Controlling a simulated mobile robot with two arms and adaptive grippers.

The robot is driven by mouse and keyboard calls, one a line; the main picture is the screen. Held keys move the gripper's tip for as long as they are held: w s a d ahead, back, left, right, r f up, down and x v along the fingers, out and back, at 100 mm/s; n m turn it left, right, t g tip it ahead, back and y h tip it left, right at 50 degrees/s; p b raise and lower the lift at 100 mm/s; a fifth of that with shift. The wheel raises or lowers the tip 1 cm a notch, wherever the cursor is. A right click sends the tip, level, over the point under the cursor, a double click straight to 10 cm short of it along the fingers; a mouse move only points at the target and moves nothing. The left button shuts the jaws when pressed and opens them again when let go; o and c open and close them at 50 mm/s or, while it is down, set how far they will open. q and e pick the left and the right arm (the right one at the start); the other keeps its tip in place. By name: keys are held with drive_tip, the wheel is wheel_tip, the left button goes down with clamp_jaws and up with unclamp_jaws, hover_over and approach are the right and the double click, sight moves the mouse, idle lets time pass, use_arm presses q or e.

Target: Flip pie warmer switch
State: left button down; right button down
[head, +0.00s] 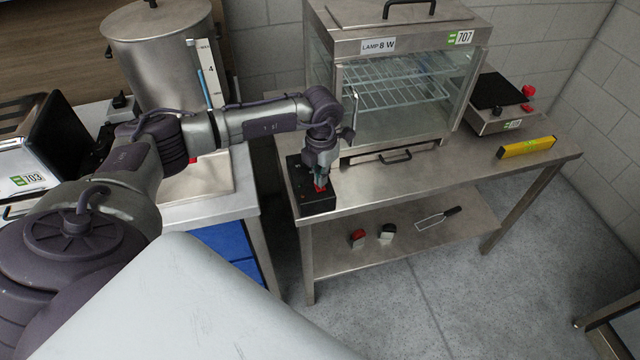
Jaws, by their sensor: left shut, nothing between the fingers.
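The pie warmer (392,118) is a steel and glass cabinet on the steel table, with wire racks inside and labels reading "LAMP 8 W" and "707". A black switch box (316,203) sits on the table at the left front of the warmer. A red switch (321,184) shows on its top. My left gripper (320,183) points down over the box with its shut fingertips at the red switch. It holds nothing. The fingers partly cover the switch, so I cannot tell its position. My right gripper is not in view.
A yellow level (526,147) lies at the table's right, near a small black-topped appliance (498,104). The lower shelf (340,250) holds two small items and a spatula-like tool (437,218). A large steel pot (165,60) stands at left. Floor in front is clear.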

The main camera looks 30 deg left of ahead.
use_arm(q)
drive_tip(key=shift+s+f+b, duration=0.1)
drive_tip(key=shift+f+b, duration=0.95)
drive_tip(key=shift+f, duration=0.25)
idle(1.0)
drive_tip(key=shift+r, duration=0.1)
drive_tip(key=shift+r+p, duration=0.7)
drive_tip(key=shift+r, duration=0.05)
drive_tip(key=shift+r+p, duration=1.65)
drive_tip(key=shift+r, duration=1.05)
